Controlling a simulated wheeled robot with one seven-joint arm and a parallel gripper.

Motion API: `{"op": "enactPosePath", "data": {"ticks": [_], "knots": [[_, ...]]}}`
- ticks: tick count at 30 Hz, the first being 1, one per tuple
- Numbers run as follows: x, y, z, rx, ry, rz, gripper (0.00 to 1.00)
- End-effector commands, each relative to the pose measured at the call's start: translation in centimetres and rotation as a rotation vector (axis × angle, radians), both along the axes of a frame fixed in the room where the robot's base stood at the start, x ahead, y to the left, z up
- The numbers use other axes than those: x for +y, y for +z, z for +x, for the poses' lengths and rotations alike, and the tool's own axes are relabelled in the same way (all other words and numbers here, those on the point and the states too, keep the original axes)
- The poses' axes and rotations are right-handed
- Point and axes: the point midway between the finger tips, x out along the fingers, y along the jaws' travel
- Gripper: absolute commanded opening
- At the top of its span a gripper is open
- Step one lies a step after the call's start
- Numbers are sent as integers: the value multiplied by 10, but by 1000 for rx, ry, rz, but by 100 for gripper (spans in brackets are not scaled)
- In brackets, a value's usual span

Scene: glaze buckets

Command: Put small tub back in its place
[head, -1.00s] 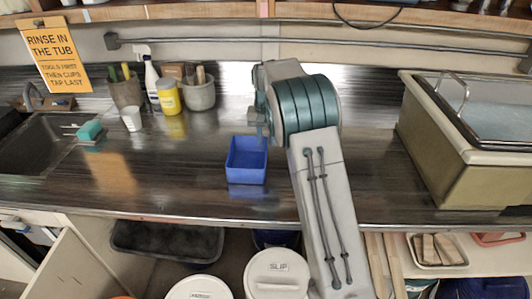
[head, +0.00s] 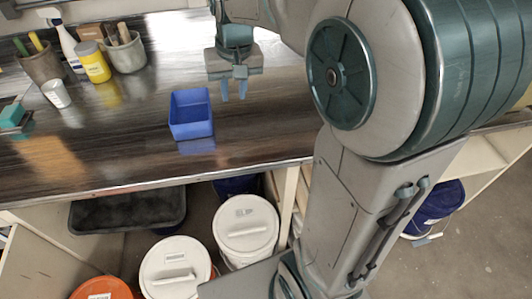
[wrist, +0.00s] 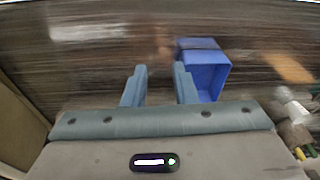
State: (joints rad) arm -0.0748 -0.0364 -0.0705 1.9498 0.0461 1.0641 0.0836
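The small blue tub (head: 191,116) stands upright on the dark countertop and looks empty. It also shows in the wrist view (wrist: 204,70), beyond and right of my fingertips. My gripper (head: 233,90) is above the counter, just right of the tub in the head view and apart from it. Its two fingers (wrist: 162,70) point down with a gap between them, holding nothing. No label marks the tub's place.
Lidded buckets (head: 246,226) and a black basin (head: 128,211) sit below the counter. Bare counter lies in front of the tub.

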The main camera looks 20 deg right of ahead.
Motion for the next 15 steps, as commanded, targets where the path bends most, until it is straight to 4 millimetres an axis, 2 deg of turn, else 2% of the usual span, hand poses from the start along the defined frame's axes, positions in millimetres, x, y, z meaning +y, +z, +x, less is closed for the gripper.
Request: {"op": "enactPosePath", "data": {"ticks": [1,3,9,12,15], "knots": [[-2,1,-22,-17,9,-2,25],[-4,-1,-49,-39,23,-10,25],[-7,-19,-120,-93,65,-36,25],[-8,-30,-146,-113,80,-50,25],[-9,-39,-162,-124,91,-61,25]]}}
